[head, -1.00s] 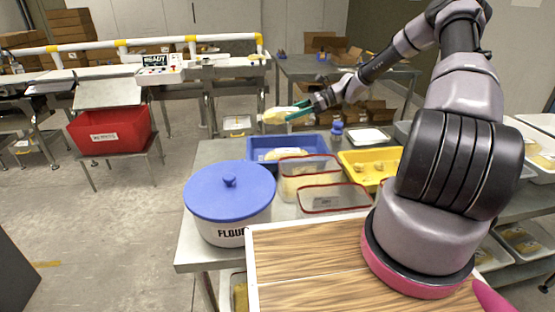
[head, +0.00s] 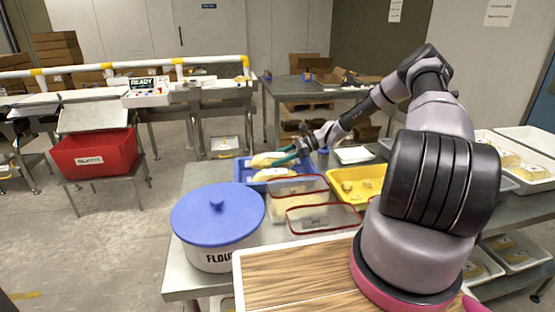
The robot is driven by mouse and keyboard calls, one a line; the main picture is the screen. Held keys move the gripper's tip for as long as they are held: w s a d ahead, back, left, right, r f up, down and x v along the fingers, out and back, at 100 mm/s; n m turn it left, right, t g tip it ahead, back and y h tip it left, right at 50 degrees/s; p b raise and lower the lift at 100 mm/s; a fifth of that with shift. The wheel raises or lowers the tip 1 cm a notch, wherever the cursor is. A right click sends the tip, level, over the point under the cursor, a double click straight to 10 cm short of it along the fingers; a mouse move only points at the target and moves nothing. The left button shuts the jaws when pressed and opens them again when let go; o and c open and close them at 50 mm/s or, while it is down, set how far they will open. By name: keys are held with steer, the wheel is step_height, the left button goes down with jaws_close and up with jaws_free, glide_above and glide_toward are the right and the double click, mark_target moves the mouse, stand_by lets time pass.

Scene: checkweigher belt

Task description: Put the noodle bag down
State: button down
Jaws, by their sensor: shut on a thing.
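The noodle bag (head: 266,159), pale yellow, is between the green fingers of my gripper (head: 284,157), which is shut on it. My gripper reaches in from the right, over the far part of the blue tray (head: 241,172). A second pale yellow bag (head: 271,175) lies in the tray, just nearer than the held one. I cannot tell whether the held bag touches the tray floor or the other bag.
A blue-lidded flour pot (head: 217,215), clear red-rimmed containers (head: 323,217) and a yellow tray (head: 367,183) crowd the table. A wooden board (head: 290,277) lies in front. A red bin (head: 95,153) stands at left, before the belt machine (head: 148,90).

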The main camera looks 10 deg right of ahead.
steer(key=shift+f, duration=0.55)
steer(key=shift+c, duration=1.5)
jaws_free()
